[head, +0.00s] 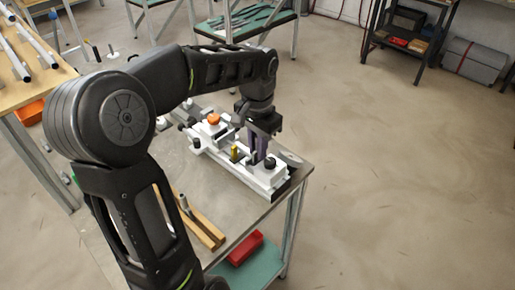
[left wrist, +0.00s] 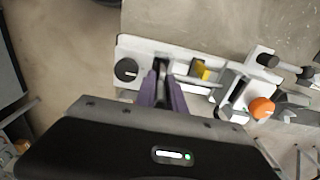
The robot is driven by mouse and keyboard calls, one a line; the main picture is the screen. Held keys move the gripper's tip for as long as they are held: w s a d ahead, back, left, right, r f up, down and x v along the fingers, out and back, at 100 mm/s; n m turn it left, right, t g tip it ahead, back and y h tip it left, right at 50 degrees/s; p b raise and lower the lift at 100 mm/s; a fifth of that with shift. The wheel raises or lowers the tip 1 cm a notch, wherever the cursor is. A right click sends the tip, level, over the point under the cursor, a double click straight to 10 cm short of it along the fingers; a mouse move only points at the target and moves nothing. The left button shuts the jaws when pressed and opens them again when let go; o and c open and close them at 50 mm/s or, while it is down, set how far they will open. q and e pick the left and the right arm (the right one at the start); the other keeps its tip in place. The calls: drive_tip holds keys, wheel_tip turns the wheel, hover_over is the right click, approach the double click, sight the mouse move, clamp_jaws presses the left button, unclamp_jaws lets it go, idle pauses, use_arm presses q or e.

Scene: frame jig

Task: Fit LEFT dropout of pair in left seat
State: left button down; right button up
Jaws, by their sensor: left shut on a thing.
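The white frame jig (head: 222,168) lies along the far edge of the metal bench; it also shows in the left wrist view (left wrist: 133,48). It carries an orange knob (head: 213,118), a yellow block (head: 234,153) and a black knob (head: 270,163). My left gripper (head: 259,156) points down over the jig, between the yellow block and the black knob. Its purple fingers (left wrist: 162,90) are shut on a small grey metal part, apparently the dropout (left wrist: 162,68), mostly hidden between them. I cannot tell whether the part touches its seat. My right gripper is in neither view.
A wooden holder (head: 207,228) with an upright metal pin stands on the near part of the bench. A red bin (head: 246,248) sits on the shelf below. A table with tubes (head: 25,50) is at the left.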

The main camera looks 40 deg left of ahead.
use_arm(q)
drive_tip(key=shift+s+d+f, duration=0.15)
drive_tip(key=shift+s+f, duration=0.15)
drive_tip(key=shift+f, duration=0.5)
drive_tip(key=c, duration=1.3)
unclamp_jaws()
drive_tip(key=shift+c, duration=0.2)
wheel_tip(320, 180, up, 9)
drive_tip(key=shift+w+d+r, duration=0.15)
drive_tip(key=shift+r, duration=0.05)
